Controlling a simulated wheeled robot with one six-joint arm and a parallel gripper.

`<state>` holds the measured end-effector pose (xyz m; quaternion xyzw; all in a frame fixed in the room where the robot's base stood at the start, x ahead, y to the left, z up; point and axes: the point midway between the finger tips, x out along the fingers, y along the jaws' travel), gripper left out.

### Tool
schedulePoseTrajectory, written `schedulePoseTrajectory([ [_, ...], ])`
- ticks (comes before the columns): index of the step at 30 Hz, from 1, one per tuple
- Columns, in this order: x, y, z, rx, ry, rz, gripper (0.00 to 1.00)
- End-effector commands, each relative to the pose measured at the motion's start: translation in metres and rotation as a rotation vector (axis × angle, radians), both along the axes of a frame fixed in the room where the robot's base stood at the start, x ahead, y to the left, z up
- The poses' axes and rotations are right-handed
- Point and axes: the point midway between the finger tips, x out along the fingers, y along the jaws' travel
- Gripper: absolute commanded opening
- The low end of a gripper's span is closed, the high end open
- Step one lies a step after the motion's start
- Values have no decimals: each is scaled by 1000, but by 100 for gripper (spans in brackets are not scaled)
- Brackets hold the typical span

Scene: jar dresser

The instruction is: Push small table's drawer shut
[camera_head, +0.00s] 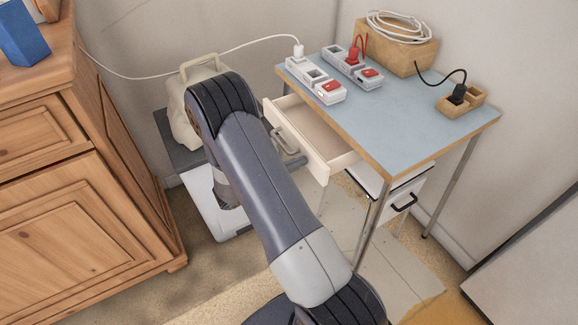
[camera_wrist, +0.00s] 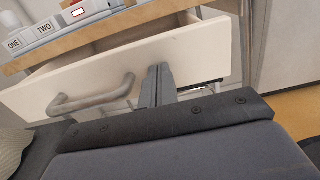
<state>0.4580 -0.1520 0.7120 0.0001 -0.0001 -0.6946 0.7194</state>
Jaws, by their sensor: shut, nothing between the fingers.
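The small table (camera_head: 405,125) has a light blue top and thin metal legs. Its pale drawer (camera_head: 312,127) stands pulled out on the table's left side, and the inside looks empty. In the wrist view the cream drawer front (camera_wrist: 205,50) spans the picture, with a grey bar handle (camera_wrist: 95,98) on it. My gripper (camera_wrist: 159,72) is shut and empty, its fingers pointing at the drawer front just right of the handle. I cannot tell whether the tips touch the panel. In the head view my arm hides most of the gripper.
Power strips (camera_head: 316,80), a wooden box with a coiled cable (camera_head: 398,50) and a small wooden holder (camera_head: 462,100) stand on the tabletop. A wooden dresser (camera_head: 70,190) is at left. A beige bag (camera_head: 180,120) sits behind my arm.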

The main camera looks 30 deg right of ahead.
Motion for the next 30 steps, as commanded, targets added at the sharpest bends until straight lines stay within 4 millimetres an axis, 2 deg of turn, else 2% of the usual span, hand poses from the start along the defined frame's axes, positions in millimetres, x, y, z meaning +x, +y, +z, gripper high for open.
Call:
schedulePoseTrajectory([
  [10, 0, -2, 0, 0, 0, -1, 0],
  [13, 0, -11, 0, 1, 0, -5, 0],
  [24, 2, -92, -1, 1, -1, -8, 0],
  [30, 4, -125, -1, 0, -1, -4, 0],
])
